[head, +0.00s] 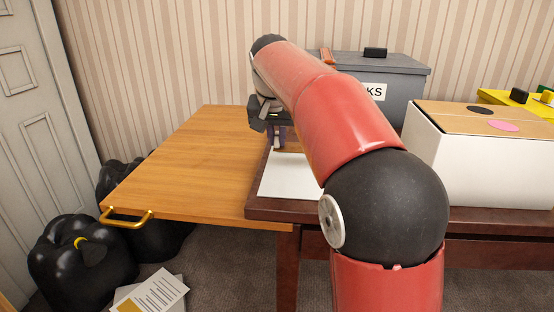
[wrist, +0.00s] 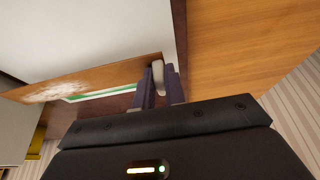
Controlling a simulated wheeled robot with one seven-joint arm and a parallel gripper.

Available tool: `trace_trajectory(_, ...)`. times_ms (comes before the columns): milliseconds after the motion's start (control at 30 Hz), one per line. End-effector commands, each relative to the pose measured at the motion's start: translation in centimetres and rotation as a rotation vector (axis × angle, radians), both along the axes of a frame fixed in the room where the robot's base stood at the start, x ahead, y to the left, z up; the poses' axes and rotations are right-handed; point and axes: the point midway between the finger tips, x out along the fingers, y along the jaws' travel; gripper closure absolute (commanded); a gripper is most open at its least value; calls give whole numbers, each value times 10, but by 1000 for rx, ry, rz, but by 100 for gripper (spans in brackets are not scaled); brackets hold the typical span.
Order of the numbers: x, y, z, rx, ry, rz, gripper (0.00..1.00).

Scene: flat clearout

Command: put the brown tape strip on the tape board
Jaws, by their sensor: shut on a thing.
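My gripper (head: 279,147) is low over the back of a white board (head: 290,178), probably the tape board, on the dark table. In the wrist view my gripper (wrist: 159,80) is shut on what looks like one end of the brown tape strip (wrist: 110,72). The strip runs left from the fingers and has a whitish rough patch near its far end. The white board (wrist: 75,28) fills the upper left of the wrist view, beside the strip. I cannot tell whether the strip touches it. In the head view my arm hides most of the strip.
A wooden leaf (head: 185,165) with a brass handle (head: 127,218) lies left of the board, mostly bare. A grey lidded box (head: 400,80) stands behind. A white box (head: 480,155) with a brown top stands right. Black bags (head: 80,262) and papers (head: 152,292) lie on the floor.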

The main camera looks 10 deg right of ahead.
Motion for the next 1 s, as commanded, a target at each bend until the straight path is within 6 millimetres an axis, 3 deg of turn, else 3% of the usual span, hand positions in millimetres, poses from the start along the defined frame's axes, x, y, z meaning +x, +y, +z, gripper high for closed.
trace_trajectory(400, 0, 0, -45, 0, 0, 1, 100)
trace_trajectory(800, 0, 0, -50, 0, -1, 0, 100)
trace_trajectory(833, 0, 0, -50, 0, -1, 0, 86)
trace_trajectory(1000, 0, 0, -49, 0, -1, 0, 66)
